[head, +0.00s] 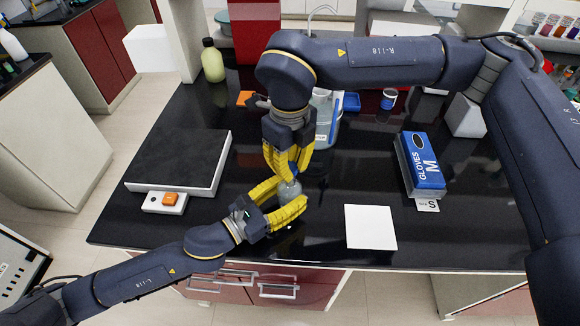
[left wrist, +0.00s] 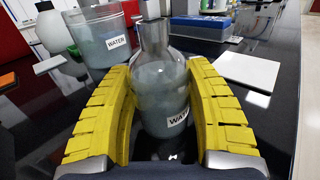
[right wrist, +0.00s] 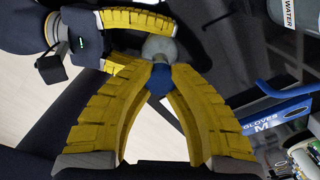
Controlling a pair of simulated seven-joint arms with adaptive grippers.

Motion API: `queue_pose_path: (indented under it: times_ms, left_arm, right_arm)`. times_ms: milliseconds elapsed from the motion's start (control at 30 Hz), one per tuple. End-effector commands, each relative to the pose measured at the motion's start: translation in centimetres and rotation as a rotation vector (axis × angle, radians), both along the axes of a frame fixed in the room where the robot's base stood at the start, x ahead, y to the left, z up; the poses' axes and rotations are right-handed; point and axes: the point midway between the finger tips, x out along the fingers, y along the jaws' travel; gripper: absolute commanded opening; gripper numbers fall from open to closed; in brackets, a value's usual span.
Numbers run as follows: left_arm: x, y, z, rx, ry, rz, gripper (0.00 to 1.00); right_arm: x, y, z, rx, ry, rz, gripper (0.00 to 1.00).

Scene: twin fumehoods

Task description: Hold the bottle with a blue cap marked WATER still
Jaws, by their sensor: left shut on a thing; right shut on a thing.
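The WATER bottle is small, clear and rounded. It shows between my grippers in the head view (head: 289,189) and upright with its WATER label in the left wrist view (left wrist: 160,85). My left gripper (head: 291,194) is shut around its body, one yellow finger on each side. My right gripper (right wrist: 160,72) comes from above and is shut on the blue cap (right wrist: 158,81). The fingers hide much of the bottle in the head view. I cannot tell whether its base touches the bench.
A larger WATER vessel (left wrist: 100,40) stands behind on the black bench (head: 300,240). A glove box (head: 425,165) and a white square (head: 370,227) lie to the right. A flat balance-like device (head: 185,165) is at left, and a yellowish bottle (head: 212,62) stands behind it.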

Motion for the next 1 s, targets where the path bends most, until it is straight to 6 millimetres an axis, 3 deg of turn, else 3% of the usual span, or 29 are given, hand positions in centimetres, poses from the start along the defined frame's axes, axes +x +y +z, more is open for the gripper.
queue_pose_path:
  times_ms: [300, 533, 567, 767, 1000]
  left_arm:
    - [0.0, 0.0, 0.0, 0.0, 0.0, 0.0, 0.0]
    - [0.0, 0.0, 0.0, 0.0, 0.0, 0.0, 0.0]
    - [0.0, 0.0, 0.0, 0.0, 0.0, 0.0, 0.55]
    - [0.0, 0.0, 0.0, 0.0, 0.0, 0.0, 0.78]
    - [0.0, 0.0, 0.0, 0.0, 0.0, 0.0, 0.78]
  right_arm:
    - [0.0, 0.0, 3.1, 0.0, -0.001, -0.001, 0.0]
    - [0.0, 0.0, 3.3, -0.001, 0.001, 0.0, 0.0]
    - [0.0, 0.0, 3.3, -0.001, 0.001, 0.0, 0.0]
    - [0.0, 0.0, 3.3, 0.0, 0.0, 0.0, 0.0]
    - [0.0, 0.0, 3.3, 0.0, 0.0, 0.0, 0.0]
